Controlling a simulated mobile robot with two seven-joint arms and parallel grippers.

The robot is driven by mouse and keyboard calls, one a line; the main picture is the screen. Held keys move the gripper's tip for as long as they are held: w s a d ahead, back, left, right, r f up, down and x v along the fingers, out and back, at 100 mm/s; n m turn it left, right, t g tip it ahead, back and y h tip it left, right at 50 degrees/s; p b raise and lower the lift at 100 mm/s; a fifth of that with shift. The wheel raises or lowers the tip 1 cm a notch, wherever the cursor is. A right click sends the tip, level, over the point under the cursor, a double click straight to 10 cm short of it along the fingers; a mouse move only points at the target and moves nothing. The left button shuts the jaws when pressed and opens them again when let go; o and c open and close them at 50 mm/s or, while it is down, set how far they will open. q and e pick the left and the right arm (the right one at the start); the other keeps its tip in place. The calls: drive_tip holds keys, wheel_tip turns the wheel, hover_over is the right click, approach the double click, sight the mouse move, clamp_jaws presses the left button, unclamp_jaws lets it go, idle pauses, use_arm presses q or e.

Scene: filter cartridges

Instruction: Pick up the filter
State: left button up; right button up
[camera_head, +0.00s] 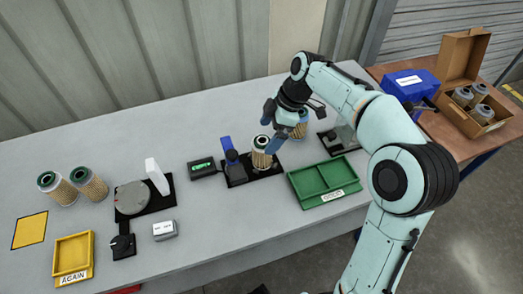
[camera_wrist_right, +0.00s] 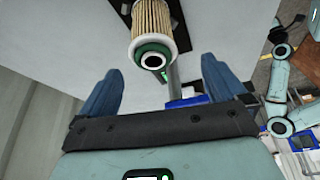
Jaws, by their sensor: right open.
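A filter (camera_head: 262,159) with a pleated tan body and a green-rimmed end stands on a black stand (camera_head: 236,181) near the middle of the table. It also shows in the right wrist view (camera_wrist_right: 155,22), its green end ring facing the camera, ahead of the gap between the fingers. My right gripper (camera_head: 273,128) is open, its blue fingers at the filter's upper end; the head view does not show clearly whether they touch it. The fingers also show spread and empty in the wrist view (camera_wrist_right: 158,88). My left gripper is not in view.
Another filter (camera_head: 300,128) stands behind my right gripper. Two filters (camera_head: 88,184) stand at the left. A green tray (camera_head: 318,199) marked GOOD and a yellow tray (camera_head: 60,258) marked AGAIN lie near the front. A cardboard box (camera_head: 466,62) holds several filters on the side table.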

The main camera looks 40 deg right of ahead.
sight(263, 142)
drive_tip(key=x, duration=0.3)
drive_tip(key=shift+w+f, duration=0.1)
drive_tip(key=shift+f, duration=0.1)
drive_tip(key=shift+d+x, duration=0.25)
drive_tip(key=shift+x, duration=1.1)
drive_tip(key=shift+d+x, duration=0.2)
drive_tip(key=shift+x, duration=1.15)
drive_tip(key=shift+w, duration=0.15)
drive_tip(key=c, duration=1.2)
